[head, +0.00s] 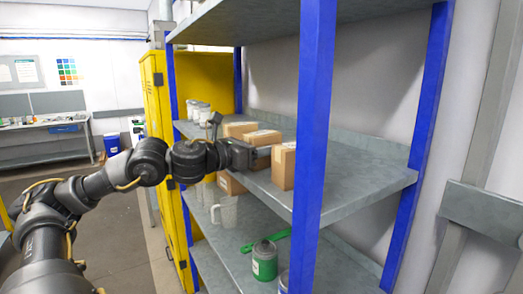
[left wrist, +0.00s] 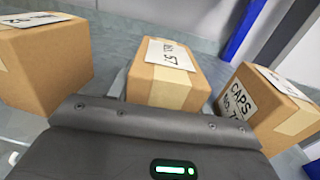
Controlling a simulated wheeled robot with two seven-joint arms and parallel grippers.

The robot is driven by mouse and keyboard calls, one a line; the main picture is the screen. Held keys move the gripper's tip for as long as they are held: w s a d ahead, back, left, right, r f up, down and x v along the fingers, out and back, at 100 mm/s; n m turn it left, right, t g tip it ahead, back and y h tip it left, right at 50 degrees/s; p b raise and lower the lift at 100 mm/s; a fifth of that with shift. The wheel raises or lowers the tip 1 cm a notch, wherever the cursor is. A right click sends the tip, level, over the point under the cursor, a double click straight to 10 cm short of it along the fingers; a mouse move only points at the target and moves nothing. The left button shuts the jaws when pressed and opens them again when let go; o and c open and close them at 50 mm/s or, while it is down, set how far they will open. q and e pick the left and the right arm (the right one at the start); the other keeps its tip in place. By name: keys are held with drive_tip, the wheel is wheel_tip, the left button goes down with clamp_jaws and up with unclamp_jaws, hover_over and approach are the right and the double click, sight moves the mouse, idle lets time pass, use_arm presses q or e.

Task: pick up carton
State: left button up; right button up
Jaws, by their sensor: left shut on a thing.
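My left gripper (head: 262,157) reaches over the upper shelf from the left and is shut on the middle carton (head: 263,138), a small brown box with a white label. In the left wrist view this carton (left wrist: 168,78) sits straight ahead of the gripper body, with a grey finger along its left side. The gripper hides its lower near part, so I cannot tell whether it touches the shelf. A second carton (left wrist: 42,62) is to its left, and a third carton (left wrist: 265,105), lettered "CAPS", to its right. My right gripper is not in view.
A blue post (head: 314,110) stands in front of the grey upper shelf (head: 365,178). White cans (head: 198,111) stand at its far end. Below are another carton (head: 230,184), a clear jug (head: 227,211) and a green can (head: 264,260). The shelf's right part is clear.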

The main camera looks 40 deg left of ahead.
sight(261, 133)
use_arm(q)
drive_tip(key=shift+r, duration=0.2)
drive_tip(key=shift+r+p, duration=0.6)
drive_tip(key=shift+a+r+p, duration=0.1)
drive_tip(key=shift+r+p, duration=0.45)
drive_tip(key=shift+r, duration=0.15)
drive_tip(key=s+d+r+b, duration=0.6)
drive_tip(key=s+r, duration=0.4)
drive_tip(key=s, duration=0.2)
drive_tip(key=shift+s+d, duration=0.2)
drive_tip(key=shift+d, duration=0.15)
